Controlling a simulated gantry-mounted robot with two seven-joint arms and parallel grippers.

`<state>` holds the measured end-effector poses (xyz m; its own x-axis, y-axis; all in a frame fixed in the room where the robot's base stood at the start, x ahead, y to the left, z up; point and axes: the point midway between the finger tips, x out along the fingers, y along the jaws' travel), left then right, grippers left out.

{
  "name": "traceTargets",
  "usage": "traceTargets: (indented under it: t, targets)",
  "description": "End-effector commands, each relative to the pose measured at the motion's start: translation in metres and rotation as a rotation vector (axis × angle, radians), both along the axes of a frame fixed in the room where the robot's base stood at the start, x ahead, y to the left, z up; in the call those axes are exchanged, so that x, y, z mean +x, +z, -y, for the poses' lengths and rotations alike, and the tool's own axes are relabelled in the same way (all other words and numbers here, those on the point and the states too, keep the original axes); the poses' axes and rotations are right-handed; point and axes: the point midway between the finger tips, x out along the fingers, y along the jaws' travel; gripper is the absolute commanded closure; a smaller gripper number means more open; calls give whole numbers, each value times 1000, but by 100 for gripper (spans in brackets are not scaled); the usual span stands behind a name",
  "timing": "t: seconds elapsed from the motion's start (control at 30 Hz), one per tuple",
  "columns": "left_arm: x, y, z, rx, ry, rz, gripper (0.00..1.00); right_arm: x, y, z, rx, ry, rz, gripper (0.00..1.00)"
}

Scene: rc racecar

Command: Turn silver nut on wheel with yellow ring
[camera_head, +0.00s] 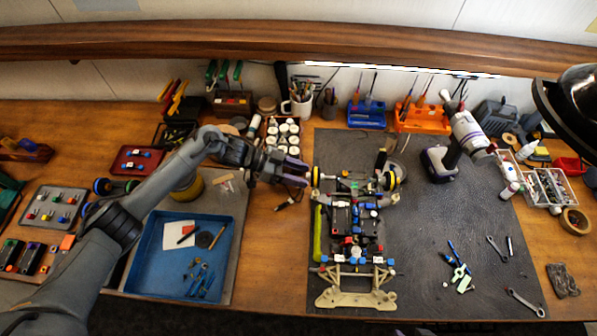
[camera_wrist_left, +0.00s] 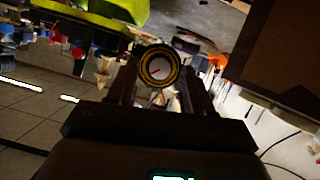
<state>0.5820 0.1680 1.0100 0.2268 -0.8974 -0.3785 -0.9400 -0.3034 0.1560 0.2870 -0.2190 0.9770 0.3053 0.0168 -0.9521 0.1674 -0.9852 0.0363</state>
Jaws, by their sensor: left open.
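The RC car chassis (camera_head: 352,225) lies on the dark mat. A wheel with a yellow ring (camera_head: 316,177) is at its upper left corner, and another yellow-ringed wheel (camera_head: 391,180) is at its upper right. My left gripper (camera_head: 304,174) is open and points right at the left wheel, very close to it. In the left wrist view the yellow-ringed wheel (camera_wrist_left: 158,68) shows face-on between the open fingers (camera_wrist_left: 160,85). Its hub centre is pale, but the silver nut is too small and dark to make out. Whether the fingers touch the wheel I cannot tell. My right gripper is not in view.
A blue tray (camera_head: 228,262) with small tools lies below my left arm. White jars (camera_head: 283,130) and a mug (camera_head: 300,106) stand behind the gripper. A cordless drill (camera_head: 440,163) and loose wrenches (camera_head: 524,303) lie on the mat (camera_head: 430,225), with bare mat between.

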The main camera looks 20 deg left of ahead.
Motion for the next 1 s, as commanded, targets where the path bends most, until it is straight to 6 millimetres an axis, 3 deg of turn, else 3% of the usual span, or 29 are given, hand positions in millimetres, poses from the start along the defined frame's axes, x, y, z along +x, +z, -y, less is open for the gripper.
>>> traceTargets:
  t: [0.23,0.57,1.0]
  targets:
    - [0,0,0,0,0,0,49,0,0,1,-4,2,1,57]
    - [0,0,0,0,0,0,100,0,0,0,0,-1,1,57]
    - [-2,-1,1,23,0,73,100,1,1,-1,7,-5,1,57]
